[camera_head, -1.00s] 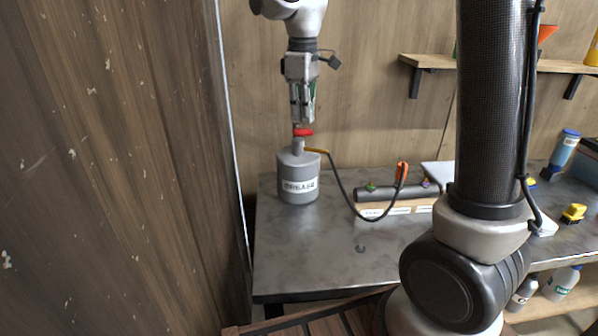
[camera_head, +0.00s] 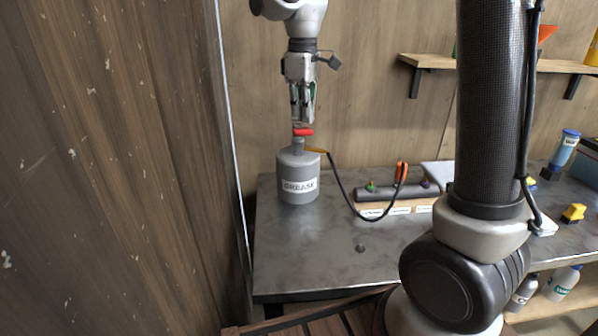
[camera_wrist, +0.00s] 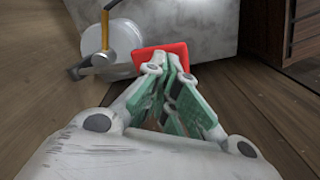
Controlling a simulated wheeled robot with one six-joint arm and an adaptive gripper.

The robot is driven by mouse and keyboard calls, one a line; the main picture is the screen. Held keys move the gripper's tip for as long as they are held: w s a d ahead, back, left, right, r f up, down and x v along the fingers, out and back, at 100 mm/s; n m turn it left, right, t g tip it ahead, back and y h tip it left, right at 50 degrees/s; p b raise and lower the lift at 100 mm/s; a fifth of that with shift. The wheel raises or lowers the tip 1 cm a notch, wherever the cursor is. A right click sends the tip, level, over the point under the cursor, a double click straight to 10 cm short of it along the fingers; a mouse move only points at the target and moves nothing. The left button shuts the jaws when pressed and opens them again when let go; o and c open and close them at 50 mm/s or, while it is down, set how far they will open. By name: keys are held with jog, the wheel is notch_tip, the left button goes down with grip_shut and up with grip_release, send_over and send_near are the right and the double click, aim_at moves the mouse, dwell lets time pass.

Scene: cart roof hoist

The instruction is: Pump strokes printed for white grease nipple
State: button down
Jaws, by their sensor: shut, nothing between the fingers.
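A grey grease canister (camera_head: 298,181) labelled GREASE stands upright on the bench at left, with a red pump handle (camera_head: 303,132) on top. My gripper (camera_head: 302,121) points down just above the handle, shut and empty. In the wrist view the red handle (camera_wrist: 160,54) lies just beyond the shut fingertips (camera_wrist: 165,66). A black hose runs from the canister to an orange coupler (camera_head: 402,171) at a dark bar (camera_head: 388,193). A green nipple (camera_head: 371,186) and a purple nipple (camera_head: 425,184) show on the bar. No white nipple can be made out; labels below are too small to read.
A wooden panel edge (camera_head: 230,150) stands close at left. A wall shelf (camera_head: 425,62) and a yellow object (camera_head: 573,213) are at right.

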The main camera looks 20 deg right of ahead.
dwell(0.3)
jog(key=shift+f, duration=4.4)
jog(key=shift+r, duration=4.45)
jog(key=shift+f, duration=0.1)
